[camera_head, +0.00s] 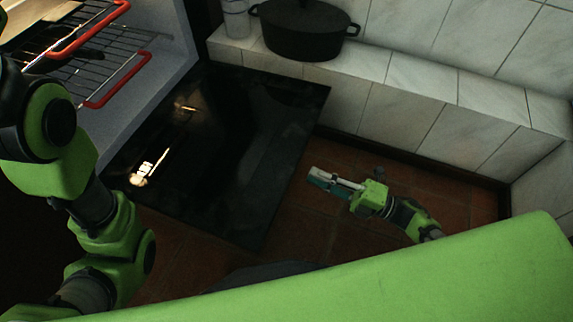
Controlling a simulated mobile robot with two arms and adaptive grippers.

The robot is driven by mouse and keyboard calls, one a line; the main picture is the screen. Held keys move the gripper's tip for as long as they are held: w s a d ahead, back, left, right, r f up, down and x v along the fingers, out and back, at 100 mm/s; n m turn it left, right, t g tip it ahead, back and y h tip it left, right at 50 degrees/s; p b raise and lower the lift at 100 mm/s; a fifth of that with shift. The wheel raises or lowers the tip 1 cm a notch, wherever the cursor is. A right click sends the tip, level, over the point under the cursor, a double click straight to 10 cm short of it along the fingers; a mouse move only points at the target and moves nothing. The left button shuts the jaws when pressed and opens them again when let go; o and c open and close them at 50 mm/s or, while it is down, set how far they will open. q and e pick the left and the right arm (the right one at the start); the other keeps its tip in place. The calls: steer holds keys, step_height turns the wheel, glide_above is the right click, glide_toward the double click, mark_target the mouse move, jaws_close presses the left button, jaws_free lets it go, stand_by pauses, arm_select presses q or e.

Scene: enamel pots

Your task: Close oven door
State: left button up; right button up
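The oven door (235,145) is a dark, glossy panel. It is folded down and open, reaching out from the oven (165,75) over the tiled floor. My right gripper (312,177) is past the door's right edge, low over the floor, with a visible gap between them in the picture. Its fingers lie close together, seen from above, and I cannot tell whether they are fully shut. Nothing shows in them. My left arm rises along the left edge, and its gripper is out of the picture.
Wire racks with red front edges (117,80) stick out of the oven at upper left. A dark lidded pot (303,32) and a clear jar (236,18) stand on a white tiled ledge (425,72) behind the door. Reddish floor tiles (455,193) are bare around my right gripper.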

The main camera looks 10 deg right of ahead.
mark_target(286, 164)
steer(key=b+x, duration=0.2)
steer(key=x, duration=0.7)
jaws_close()
